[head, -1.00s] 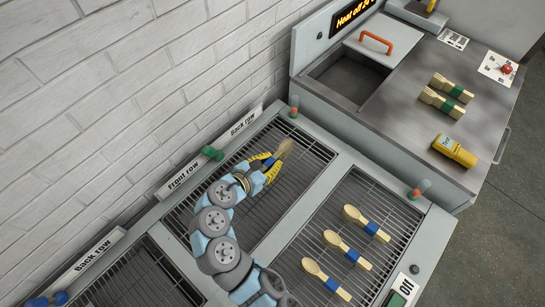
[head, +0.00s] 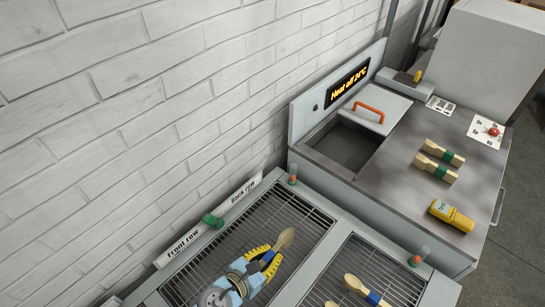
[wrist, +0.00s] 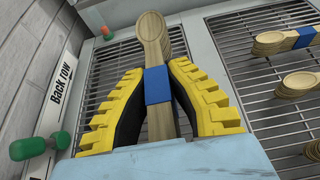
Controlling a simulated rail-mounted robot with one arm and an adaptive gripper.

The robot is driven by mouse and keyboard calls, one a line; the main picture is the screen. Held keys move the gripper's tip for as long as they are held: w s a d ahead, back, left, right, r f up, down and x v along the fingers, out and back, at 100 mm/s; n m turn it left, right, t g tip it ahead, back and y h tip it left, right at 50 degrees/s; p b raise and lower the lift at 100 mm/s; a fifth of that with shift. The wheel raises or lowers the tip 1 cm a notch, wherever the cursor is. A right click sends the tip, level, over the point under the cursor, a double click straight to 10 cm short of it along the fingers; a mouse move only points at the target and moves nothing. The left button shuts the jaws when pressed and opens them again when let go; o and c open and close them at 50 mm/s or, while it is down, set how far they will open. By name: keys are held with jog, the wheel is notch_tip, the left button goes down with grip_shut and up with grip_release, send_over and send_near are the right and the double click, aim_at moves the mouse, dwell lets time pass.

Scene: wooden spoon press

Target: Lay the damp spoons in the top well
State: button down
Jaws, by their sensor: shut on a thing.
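My gripper (head: 262,266) is shut on a stack of wooden spoons (head: 285,240) with a blue band. In the wrist view the yellow fingers press both sides of the blue band (wrist: 158,85), and the spoon heads (wrist: 150,35) point away from me. The stack is over the left wire grille (head: 290,212); I cannot tell whether it touches it. More blue-banded spoon stacks lie on the right grille, one at the head view's lower edge (head: 358,287) and one in the wrist view (wrist: 284,42). A dark rectangular well (head: 345,147) is open in the steel bench. Dampness cannot be seen.
A lid with an orange handle (head: 369,111) sits beside the well. Green-banded spoons (head: 435,168) and a yellow tester (head: 452,215) lie on the steel top (head: 400,185). A heat display (head: 348,82) stands behind. A brick wall (head: 130,110) borders the left. A green knob (head: 213,220) sticks out by the row labels.

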jog(key=w+f+n+t+y, duration=0.25)
jog(key=w+n+y, duration=0.55)
jog(key=w, duration=0.5)
jog(key=s+r+p, duration=0.5)
jog(key=r+p, duration=0.6)
jog(key=p, duration=0.1)
jog(key=s+r+p, duration=0.5)
jog(key=r+p, duration=0.5)
jog(key=p, duration=0.2)
jog(key=shift+d+r+t+y+p, duration=0.2)
jog(key=shift+r+t+y+p, duration=0.15)
jog(key=shift+r+t, duration=0.1)
